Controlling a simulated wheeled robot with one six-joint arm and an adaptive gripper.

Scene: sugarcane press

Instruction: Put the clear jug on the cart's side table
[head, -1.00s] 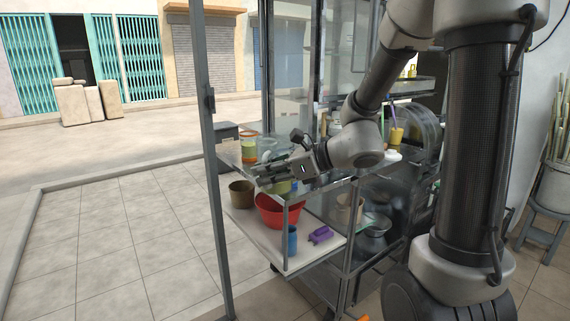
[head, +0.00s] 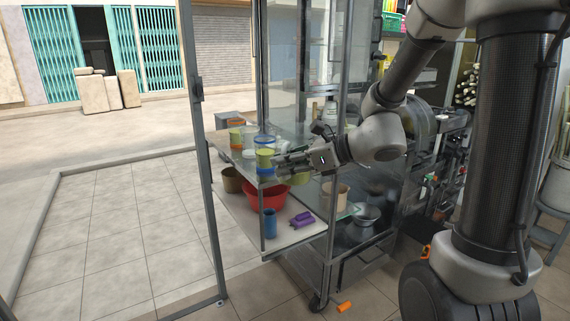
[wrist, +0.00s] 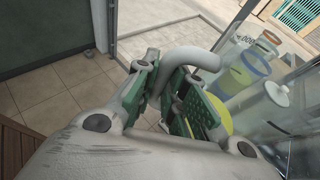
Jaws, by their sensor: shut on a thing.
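My gripper (head: 284,161) is at the near right edge of the cart's glass side table (head: 226,153), just above the table's height. In the wrist view, my gripper (wrist: 180,100) has its green pads closed around a pale grey curved handle (wrist: 192,57), which looks like the clear jug's handle. The jug's see-through body is hard to make out in either view, and I cannot tell whether it touches the table.
Cups stand on the side table, among them a green and blue one (head: 265,159) close to my gripper. The shelf below holds a red basin (head: 267,195), a blue cup (head: 270,223) and a purple item (head: 301,220). A post (head: 203,150) stands left of the cart.

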